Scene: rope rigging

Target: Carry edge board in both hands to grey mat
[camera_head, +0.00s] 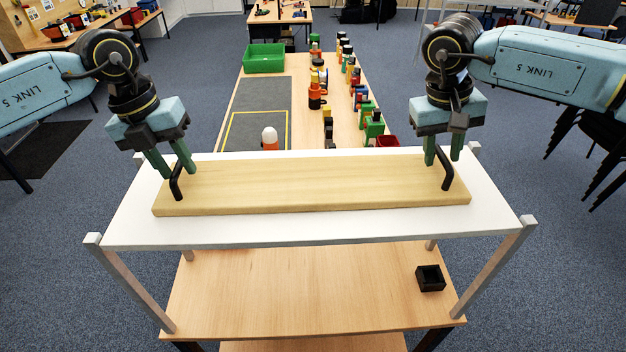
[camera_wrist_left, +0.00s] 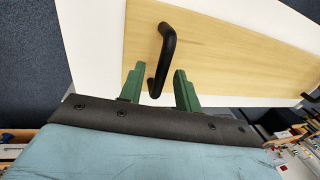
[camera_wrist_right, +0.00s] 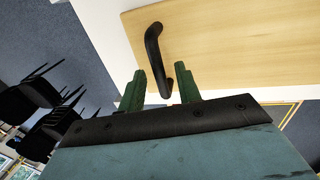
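The edge board (camera_head: 310,188) is a long pale wooden plank with two upright black handles. It lies flat on the white top shelf. My left gripper (camera_head: 174,172) is open above the left handle (camera_head: 177,184); in the left wrist view this handle (camera_wrist_left: 167,50) has its near end between the spread fingers (camera_wrist_left: 159,80). My right gripper (camera_head: 443,160) is open at the right handle (camera_head: 447,174); in the right wrist view the handle (camera_wrist_right: 154,50) runs toward the gap between the fingers (camera_wrist_right: 160,78). A grey mat (camera_head: 262,92) lies on the long table behind.
The white shelf (camera_head: 320,230) has corner posts and a wooden lower shelf (camera_head: 290,300) bearing a small black box (camera_head: 430,278). On the long table stand a green tray (camera_head: 264,58), an orange-and-white object (camera_head: 270,140) and several coloured items along the right. Chairs stand at right.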

